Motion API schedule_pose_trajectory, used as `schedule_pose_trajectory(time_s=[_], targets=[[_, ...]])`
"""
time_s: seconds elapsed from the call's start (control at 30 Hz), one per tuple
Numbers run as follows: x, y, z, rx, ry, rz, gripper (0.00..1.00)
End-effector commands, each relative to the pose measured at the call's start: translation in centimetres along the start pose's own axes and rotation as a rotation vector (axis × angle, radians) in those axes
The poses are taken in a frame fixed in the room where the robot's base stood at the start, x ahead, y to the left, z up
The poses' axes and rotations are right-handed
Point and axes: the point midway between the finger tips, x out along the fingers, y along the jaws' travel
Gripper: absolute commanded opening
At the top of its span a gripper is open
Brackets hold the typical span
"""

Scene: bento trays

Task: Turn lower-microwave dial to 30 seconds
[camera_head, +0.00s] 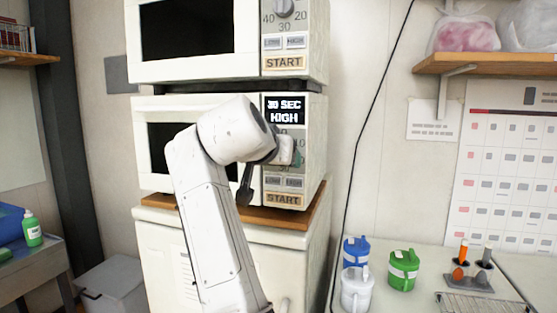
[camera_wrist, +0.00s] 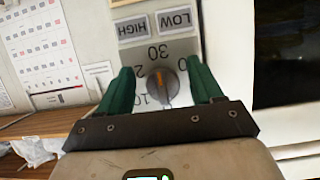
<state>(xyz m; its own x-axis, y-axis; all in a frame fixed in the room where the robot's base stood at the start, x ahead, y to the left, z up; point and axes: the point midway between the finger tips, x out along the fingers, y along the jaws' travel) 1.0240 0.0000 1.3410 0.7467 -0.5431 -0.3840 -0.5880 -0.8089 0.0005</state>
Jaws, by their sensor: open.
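The lower microwave (camera_head: 312,130) stands on a wooden board, and its display (camera_head: 285,110) reads "30 SEC HIGH". In the wrist view, which is upside down, its dial (camera_wrist: 166,88) is dark grey, with an orange mark pointing toward the printed 30. My gripper (camera_wrist: 160,67) has its two green fingers open, one on each side of the dial. I cannot tell whether they touch it. In the head view my gripper (camera_head: 297,154) is at the control panel and hides most of the dial. LOW and HIGH buttons and START (camera_head: 283,199) show below.
The upper microwave (camera_head: 190,72) sits directly above, with its own dial (camera_head: 285,7). A wooden shelf (camera_head: 480,65) with bags is at the upper right. Blue, white and green (camera_head: 403,270) lidded containers stand on the right counter. A grey bin (camera_head: 112,285) is at lower left.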

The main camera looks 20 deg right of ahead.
Motion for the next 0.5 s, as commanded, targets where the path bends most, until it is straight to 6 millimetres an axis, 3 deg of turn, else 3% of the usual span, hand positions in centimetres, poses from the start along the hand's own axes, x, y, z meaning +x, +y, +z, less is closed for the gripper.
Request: schedule_pose_trajectory(time_s=[0.17,0.5], targets=[[-1.8,-0.1,0.1,0.000,0.003,-0.002,0.66],[-8.2,-0.1,0.1,0.001,0.001,-0.004,0.66]])
